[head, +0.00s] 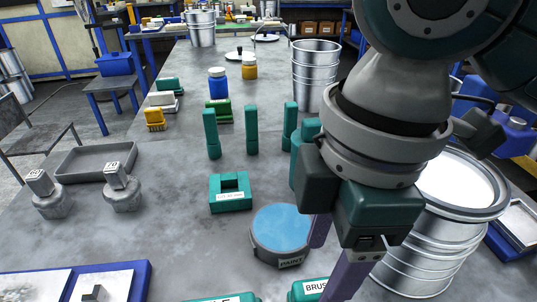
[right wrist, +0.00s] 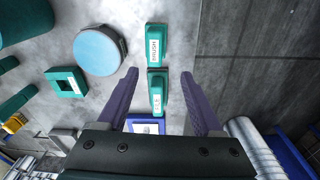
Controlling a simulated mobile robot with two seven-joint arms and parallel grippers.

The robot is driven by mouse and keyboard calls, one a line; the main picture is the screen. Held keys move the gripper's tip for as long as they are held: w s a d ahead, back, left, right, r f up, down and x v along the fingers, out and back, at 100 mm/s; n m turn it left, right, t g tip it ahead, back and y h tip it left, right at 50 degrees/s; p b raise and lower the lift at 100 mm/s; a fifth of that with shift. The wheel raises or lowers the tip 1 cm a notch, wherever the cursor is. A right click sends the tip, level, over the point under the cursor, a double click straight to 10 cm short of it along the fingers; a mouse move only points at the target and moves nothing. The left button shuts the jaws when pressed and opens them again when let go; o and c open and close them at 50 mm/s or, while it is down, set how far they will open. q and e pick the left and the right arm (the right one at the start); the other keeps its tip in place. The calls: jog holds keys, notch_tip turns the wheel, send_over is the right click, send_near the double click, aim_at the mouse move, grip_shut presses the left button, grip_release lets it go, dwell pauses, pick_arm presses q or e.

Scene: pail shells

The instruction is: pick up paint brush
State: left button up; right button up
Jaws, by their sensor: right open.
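A green block labelled BRUSH (right wrist: 156,46) lies on the grey table in the right wrist view, just beyond my fingertips. Part of it shows at the bottom of the head view (head: 298,291). No bristles or handle can be made out. A second green block, labelled FILE (right wrist: 157,94), appears between my purple fingers in the wrist view. My right gripper (right wrist: 159,76) is open and empty above the table. It also shows in the head view (head: 328,265), beside a round tub labelled PAINT with a blue top (head: 281,226). My left gripper is out of view.
A green square holder (head: 230,192) stands left of the tub. Green upright posts (head: 251,130) and blue and yellow jars (head: 218,84) stand farther back. A large metal pail (head: 430,245) is at the right. A blue-edged tray (head: 140,280) lies front left.

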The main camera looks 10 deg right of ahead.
aim_at(319, 287)
jog(key=shift+w+d+r+n+h, duration=0.2)
jog(key=shift+w+d+n+h, duration=0.1)
jog(key=shift+w+d, duration=0.25)
jog(key=shift+w+d+f, duration=0.1)
notch_tip(319, 287, down, 4)
jog(key=shift+r+b, duration=0.2)
jog(key=shift+b, duration=0.2)
jog(key=f, duration=0.6)
jog(key=shift+a+b, duration=0.25)
jog(key=shift+b, duration=0.15)
grip_shut()
